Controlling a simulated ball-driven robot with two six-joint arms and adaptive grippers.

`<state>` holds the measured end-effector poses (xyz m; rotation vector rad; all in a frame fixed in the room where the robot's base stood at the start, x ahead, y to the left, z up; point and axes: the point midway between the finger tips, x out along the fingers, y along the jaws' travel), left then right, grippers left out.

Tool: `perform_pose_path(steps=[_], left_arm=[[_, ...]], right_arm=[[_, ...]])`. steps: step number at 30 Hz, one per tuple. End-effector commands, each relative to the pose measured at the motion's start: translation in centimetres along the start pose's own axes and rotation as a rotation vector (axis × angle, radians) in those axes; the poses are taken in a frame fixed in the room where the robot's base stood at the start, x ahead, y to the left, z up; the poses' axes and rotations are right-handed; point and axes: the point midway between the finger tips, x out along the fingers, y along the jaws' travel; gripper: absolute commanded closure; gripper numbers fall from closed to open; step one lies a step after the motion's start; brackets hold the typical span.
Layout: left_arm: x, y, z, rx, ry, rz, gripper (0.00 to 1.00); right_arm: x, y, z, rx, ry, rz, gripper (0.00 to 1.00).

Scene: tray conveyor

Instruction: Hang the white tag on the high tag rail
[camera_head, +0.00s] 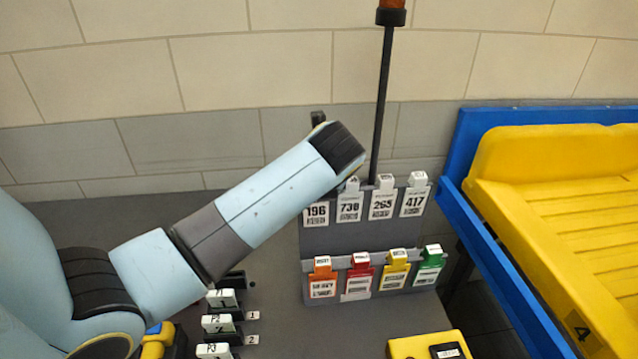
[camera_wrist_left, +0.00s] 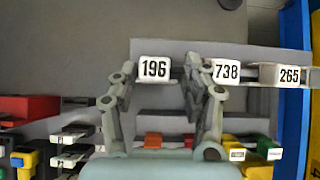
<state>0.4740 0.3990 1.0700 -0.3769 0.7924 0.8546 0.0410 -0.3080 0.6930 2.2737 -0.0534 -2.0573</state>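The high tag rail (camera_head: 372,186) is the upper edge of a grey two-tier rack. White tags 196 (camera_head: 316,214), 738 (camera_head: 349,207), 265 (camera_head: 382,203) and 417 (camera_head: 414,201) are lined up along it. My left wrist hides the top of tag 196 in the head view. In the left wrist view, my left gripper (camera_wrist_left: 160,72) has its fingers spread on either side of tag 196 (camera_wrist_left: 154,69). A gap shows on the tag's right; contact on its left is unclear. Tag 738 (camera_wrist_left: 226,72) is just right of the right finger. My right gripper is out of view.
Orange (camera_head: 322,278), red (camera_head: 359,277), yellow (camera_head: 396,269) and green (camera_head: 431,265) tags hang on the lower rail. A dark pole (camera_head: 382,110) rises behind the rack. A blue-framed conveyor with a yellow tray (camera_head: 560,190) stands right. Small labelled holders (camera_head: 222,299) stand below my arm.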

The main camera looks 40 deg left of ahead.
Motion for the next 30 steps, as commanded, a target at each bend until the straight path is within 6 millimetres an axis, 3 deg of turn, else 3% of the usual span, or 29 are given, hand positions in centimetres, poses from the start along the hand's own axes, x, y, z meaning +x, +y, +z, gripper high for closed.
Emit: perform_pose_path(steps=[4, 14, 30], left_arm=[[0.0, 0.0, 0.0, 0.000, 0.000, 0.000, 0.32], [-0.5, -0.1, 0.0, 0.000, 0.000, -0.001, 0.32], [-10.7, -0.1, -0.1, -0.002, 0.001, -0.003, 0.32]], right_arm=[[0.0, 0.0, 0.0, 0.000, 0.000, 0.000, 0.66], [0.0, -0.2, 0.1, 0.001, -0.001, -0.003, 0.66], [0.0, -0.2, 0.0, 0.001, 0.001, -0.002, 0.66]])
